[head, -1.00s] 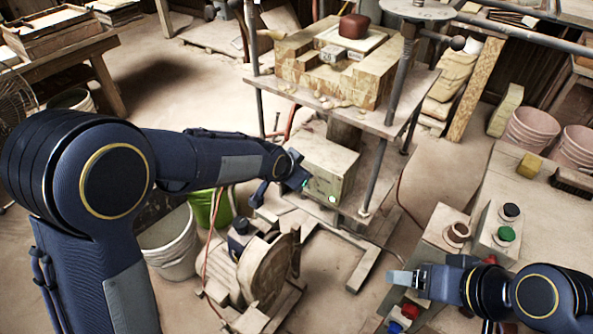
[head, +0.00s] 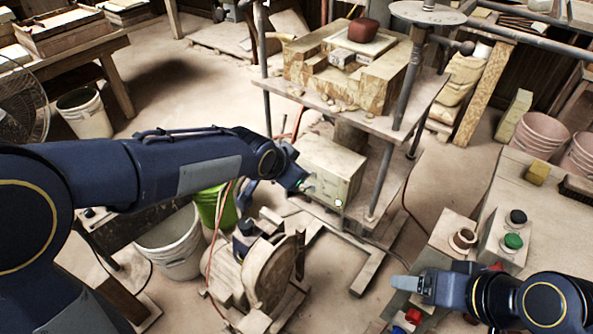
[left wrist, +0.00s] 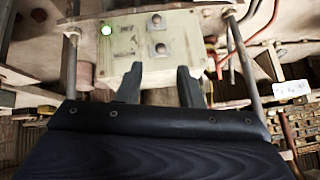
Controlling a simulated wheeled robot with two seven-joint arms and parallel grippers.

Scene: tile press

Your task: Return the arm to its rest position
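My left arm reaches in from the left in the head view. Its gripper (head: 303,184) is beside the beige control box (head: 334,169) under the press table. In the left wrist view the two fingers of my left gripper (left wrist: 160,84) are apart with nothing between them, in front of the same box (left wrist: 125,58). The box has a lit green lamp (left wrist: 106,30) and two dark knobs or buttons. My right gripper (head: 408,284) is at the lower right in the head view, over the control bench; I cannot tell how its fingers stand.
The press table (head: 345,107) carries a wooden mould with a reddish clay lump (head: 363,30). A motor with a wheel (head: 268,275), a white bucket (head: 172,245) and a green bucket (head: 211,205) stand below my left arm. A green button (head: 513,241) is near my right arm.

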